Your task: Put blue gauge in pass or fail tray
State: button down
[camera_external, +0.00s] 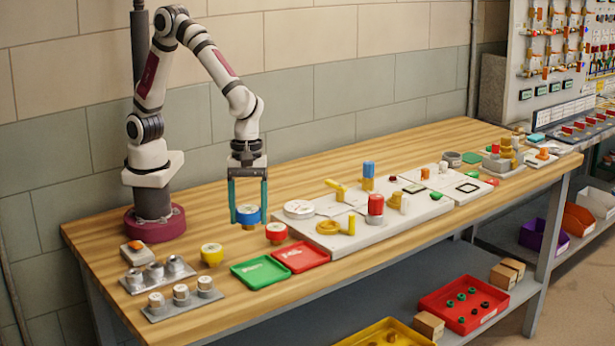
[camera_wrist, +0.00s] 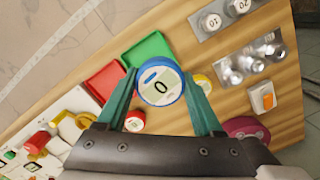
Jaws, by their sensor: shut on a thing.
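The blue gauge (camera_external: 248,215) has a white face and is held between the green fingers of my gripper (camera_external: 248,212). In the wrist view the blue gauge (camera_wrist: 161,86) sits between the fingertips (camera_wrist: 160,88), its display reading what looks like 0. I cannot tell whether its underside touches the table. A green tray (camera_external: 260,272) and a red tray (camera_external: 300,256) lie side by side in front of it, both empty. The green tray (camera_wrist: 148,53) and the red tray (camera_wrist: 105,84) also show in the wrist view. Their lettering is too small to read surely.
A red gauge (camera_external: 276,232) stands close to the right of my gripper, and a yellow gauge (camera_external: 211,254) to its left. Metal holders (camera_external: 182,298) with several knobs lie at the front left. A white board (camera_external: 345,228) with fittings lies to the right. Bare wood lies behind the gripper.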

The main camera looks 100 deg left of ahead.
jog(key=s+d+f+m, duration=0.15)
jog(key=s+d, duration=0.25)
jog(key=s, duration=0.4)
send_over(259, 275)
jog(key=shift+m, duration=0.35)
jog(key=f, duration=0.6)
jog(key=shift+a+f, duration=0.3)
jog(key=shift+f, duration=0.05)
notch_tip(259, 275, down, 4)
jog(key=shift+w, duration=0.1)
jog(key=shift+f, duration=0.15)
jog(key=shift+c, duration=0.2)
grip_release()
